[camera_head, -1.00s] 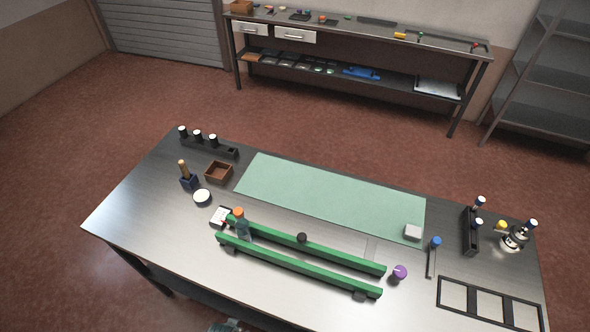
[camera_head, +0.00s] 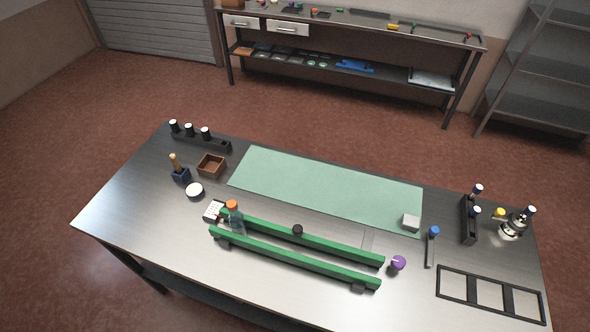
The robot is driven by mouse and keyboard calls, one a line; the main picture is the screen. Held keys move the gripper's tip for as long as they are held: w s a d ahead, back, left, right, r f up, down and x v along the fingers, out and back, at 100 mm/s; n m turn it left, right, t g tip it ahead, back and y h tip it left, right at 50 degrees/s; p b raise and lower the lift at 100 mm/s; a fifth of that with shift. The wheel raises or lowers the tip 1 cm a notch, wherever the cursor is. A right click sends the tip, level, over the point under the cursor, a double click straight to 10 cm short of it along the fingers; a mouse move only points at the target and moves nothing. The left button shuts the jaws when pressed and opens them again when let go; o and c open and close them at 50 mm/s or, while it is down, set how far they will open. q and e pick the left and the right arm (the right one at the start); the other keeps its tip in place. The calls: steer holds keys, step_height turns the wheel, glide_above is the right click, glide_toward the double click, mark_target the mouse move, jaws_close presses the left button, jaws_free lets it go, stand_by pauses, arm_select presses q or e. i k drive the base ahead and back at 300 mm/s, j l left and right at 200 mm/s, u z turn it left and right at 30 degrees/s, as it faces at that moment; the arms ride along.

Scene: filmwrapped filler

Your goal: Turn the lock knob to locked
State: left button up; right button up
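Two long green rails (camera_head: 300,239) lie side by side on the metal workbench. A small purple-topped knob (camera_head: 399,262) with a pale mark stands just off the right end of the rails. I cannot tell for sure which of the two is the lock knob, and no locked or unlocked label is readable. A clear bottle with an orange cap (camera_head: 232,205) stands at the rails' left end. Neither of my grippers is in view.
A green mat (camera_head: 325,185) covers the bench's middle, with a grey block (camera_head: 411,222) on its right corner. A blue-topped tool (camera_head: 432,235), a black rack (camera_head: 468,220) and a black three-window frame (camera_head: 490,294) are at right. A wooden box (camera_head: 211,166) and white-lidded jar (camera_head: 195,191) are at left.

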mark_target(398, 262)
steer(key=z, duration=1.3)
steer(key=u, duration=1.3)
steer(key=l+z, duration=0.1)
steer(key=z, duration=0.65)
steer(key=l+z, duration=0.15)
steer(key=z, duration=0.2)
steer(key=k+j+z, duration=0.15)
steer(key=z, duration=0.2)
steer(key=k, duration=0.05)
